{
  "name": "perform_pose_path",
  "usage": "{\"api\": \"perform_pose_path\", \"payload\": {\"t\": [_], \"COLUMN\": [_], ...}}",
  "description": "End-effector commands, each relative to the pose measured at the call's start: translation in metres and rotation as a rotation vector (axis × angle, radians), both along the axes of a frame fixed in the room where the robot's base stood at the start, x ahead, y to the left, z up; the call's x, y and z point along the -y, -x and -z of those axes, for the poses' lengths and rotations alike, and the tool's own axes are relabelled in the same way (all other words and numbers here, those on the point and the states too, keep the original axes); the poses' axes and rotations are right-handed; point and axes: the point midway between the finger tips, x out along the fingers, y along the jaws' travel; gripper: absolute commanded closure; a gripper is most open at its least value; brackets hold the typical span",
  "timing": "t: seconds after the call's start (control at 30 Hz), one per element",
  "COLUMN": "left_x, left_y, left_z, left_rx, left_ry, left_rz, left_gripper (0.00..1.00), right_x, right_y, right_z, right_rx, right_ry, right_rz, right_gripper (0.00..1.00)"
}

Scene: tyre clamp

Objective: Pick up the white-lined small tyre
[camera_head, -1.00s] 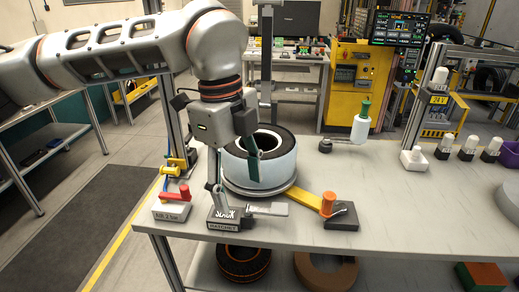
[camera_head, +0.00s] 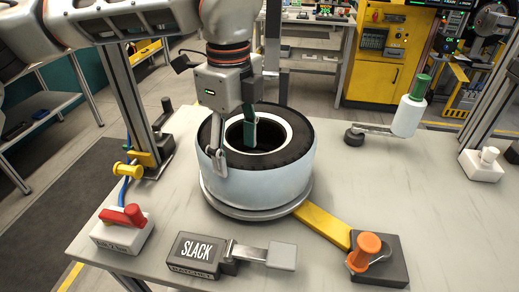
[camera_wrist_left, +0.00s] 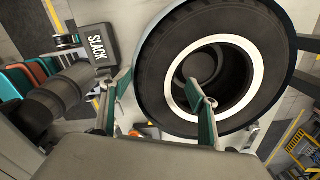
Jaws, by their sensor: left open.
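The white-lined small tyre (camera_head: 292,150) lies flat on a round grey base on the bench, with a pale blue band (camera_head: 265,185) around its side. Its white inner ring shows clearly in the left wrist view (camera_wrist_left: 257,70). My left gripper (camera_head: 236,158) is open at the tyre's near-left wall. One finger is on the outer side of the wall and the other is over or in the central hole, also in the left wrist view (camera_wrist_left: 158,82). I cannot tell whether either finger touches rubber. My right gripper is not in view.
A ratchet block marked SLACK (camera_head: 195,252) sits in front. A yellow arm (camera_head: 322,226) runs to an orange knob (camera_head: 368,246). A red-handled valve (camera_head: 125,222) is at left. A green-and-white handle (camera_head: 409,112) stands behind right. A post (camera_head: 125,85) rises at left.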

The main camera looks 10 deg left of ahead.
Motion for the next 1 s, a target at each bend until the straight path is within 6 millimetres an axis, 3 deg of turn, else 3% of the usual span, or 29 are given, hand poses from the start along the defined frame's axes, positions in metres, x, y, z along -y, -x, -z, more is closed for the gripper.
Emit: {"api": "perform_pose_path", "payload": {"t": [0.37,0.7,0.93,1.0], "left_x": [-0.003,-0.01,-0.01,-0.009], "left_y": [0.002,0.006,0.006,0.006], "left_z": [0.032,0.075,0.076,0.076], "left_rx": [-0.001,-0.002,-0.001,-0.001], "left_ry": [0.0,0.0,0.001,0.001], "left_rz": [0.0,0.001,0.0,0.0], "left_gripper": [0.4,0.4,0.4,0.58], "right_x": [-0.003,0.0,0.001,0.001], "right_y": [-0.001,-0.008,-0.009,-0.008], "right_z": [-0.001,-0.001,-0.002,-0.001], "right_rx": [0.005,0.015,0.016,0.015], "right_ry": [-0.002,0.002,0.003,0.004], "right_rz": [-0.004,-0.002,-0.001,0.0], "right_gripper": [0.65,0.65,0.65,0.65]}}
